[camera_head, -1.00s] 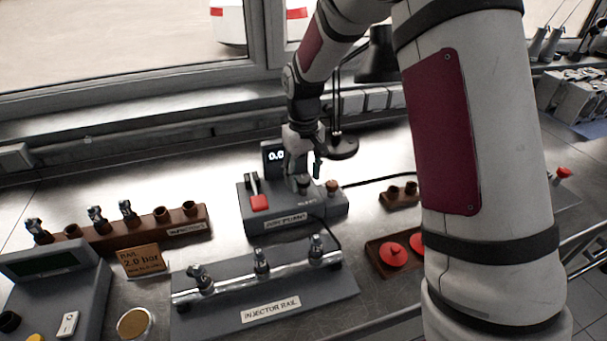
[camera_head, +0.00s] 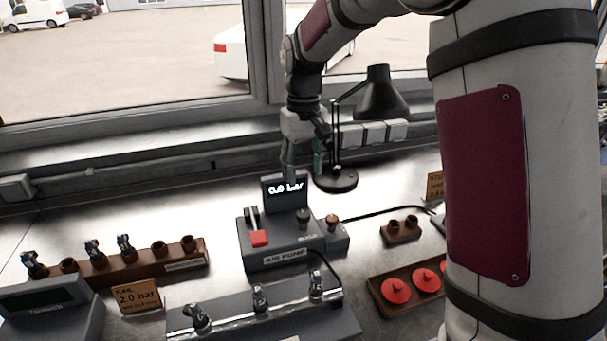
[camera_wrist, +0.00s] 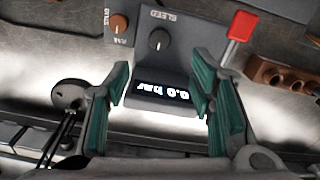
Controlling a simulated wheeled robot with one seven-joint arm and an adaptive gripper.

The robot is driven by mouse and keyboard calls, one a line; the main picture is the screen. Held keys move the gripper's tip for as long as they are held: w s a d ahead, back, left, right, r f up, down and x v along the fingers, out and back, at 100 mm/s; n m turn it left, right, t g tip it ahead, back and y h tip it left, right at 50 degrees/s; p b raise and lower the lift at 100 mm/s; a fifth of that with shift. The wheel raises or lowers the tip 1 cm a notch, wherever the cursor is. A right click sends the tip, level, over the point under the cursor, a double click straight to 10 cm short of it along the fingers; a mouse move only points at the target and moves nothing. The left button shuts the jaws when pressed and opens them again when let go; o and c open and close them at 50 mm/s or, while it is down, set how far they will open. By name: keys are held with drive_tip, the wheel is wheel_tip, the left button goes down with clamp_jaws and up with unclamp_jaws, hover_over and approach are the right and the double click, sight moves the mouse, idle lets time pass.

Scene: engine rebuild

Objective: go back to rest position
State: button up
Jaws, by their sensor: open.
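My gripper (camera_head: 304,160) is in the air above and behind the air pump (camera_head: 290,252), near the window sill. In the wrist view my gripper (camera_wrist: 163,92) shows two green-padded fingers spread apart with nothing between them. The pump's display (camera_wrist: 162,92) reads 0.0 bar and shows beyond the gap. The pump has a red lever (camera_head: 259,238), a dark bleed knob (camera_head: 303,216) and a brown knob (camera_head: 332,221). My gripper is clear of the pump.
A black desk lamp (camera_head: 380,98) stands close to the right of my gripper. The injector rail (camera_head: 240,322) lies in front, the brown injector rack (camera_head: 150,264) to the left. A tray with red caps (camera_head: 396,290) is at right. The window is behind.

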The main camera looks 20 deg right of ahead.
idle(0.3)
drive_tip(key=s+r+m+t, duration=0.1)
drive_tip(key=s+r, duration=0.3)
drive_tip(key=s, duration=1)
drive_tip(key=s+r+m+t, duration=0.1)
drive_tip(key=s+r+t, duration=0.3)
drive_tip(key=s, duration=1)
drive_tip(key=shift+s+d+r, duration=0.25)
drive_tip(key=shift+d+r, duration=0.2)
drive_tip(key=shift+r, duration=0.2)
